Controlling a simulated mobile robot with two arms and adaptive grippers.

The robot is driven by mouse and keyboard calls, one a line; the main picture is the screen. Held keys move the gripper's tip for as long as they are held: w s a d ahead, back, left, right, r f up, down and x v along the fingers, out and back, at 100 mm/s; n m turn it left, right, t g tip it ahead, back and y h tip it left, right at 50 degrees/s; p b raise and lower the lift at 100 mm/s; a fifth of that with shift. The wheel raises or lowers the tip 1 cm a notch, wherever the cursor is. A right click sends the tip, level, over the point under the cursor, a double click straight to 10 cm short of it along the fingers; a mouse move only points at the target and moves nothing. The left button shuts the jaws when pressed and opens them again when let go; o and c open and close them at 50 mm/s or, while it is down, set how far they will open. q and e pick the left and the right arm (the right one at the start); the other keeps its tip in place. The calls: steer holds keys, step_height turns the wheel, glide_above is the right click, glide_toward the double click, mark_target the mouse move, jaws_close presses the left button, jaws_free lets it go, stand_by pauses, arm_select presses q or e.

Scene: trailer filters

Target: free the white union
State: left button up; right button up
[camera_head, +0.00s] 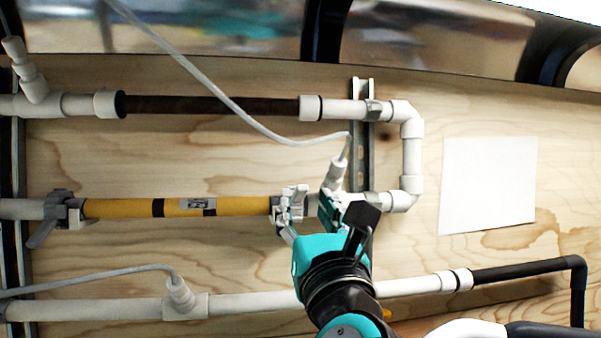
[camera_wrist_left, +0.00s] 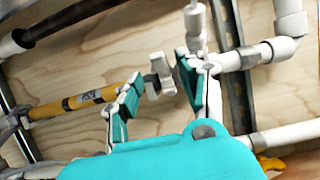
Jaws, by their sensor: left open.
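The white union (camera_head: 291,203) sits at the right end of the yellow filter (camera_head: 235,206) on the middle pipe line. It also shows in the left wrist view (camera_wrist_left: 160,75), with winged white parts. My left gripper (camera_head: 307,218) is open at the union, coming from below right. In the left wrist view its teal-backed fingers stand apart, with the union seen in the gap between them. I cannot tell whether either finger touches it. The gripper partly hides the pipe just right of the union. My right gripper does not show.
A white tee with a cable (camera_head: 334,175) rises close beside my right finger. A grey-handled valve (camera_head: 60,212) is at the filter's left end. White pipes run above and below, fixed to a wooden panel. A blank white sheet (camera_head: 488,185) is at right.

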mark_target(301, 195)
arm_select(q)
steer(key=p+x, duration=0.1)
steer(key=x, duration=0.3)
steer(key=shift+w+r+p, duration=0.1)
steer(key=shift+r+p, duration=0.1)
steer(key=shift+p, duration=0.15)
steer(key=shift+w+a, duration=0.15)
steer(key=shift+w, duration=0.35)
jaws_close()
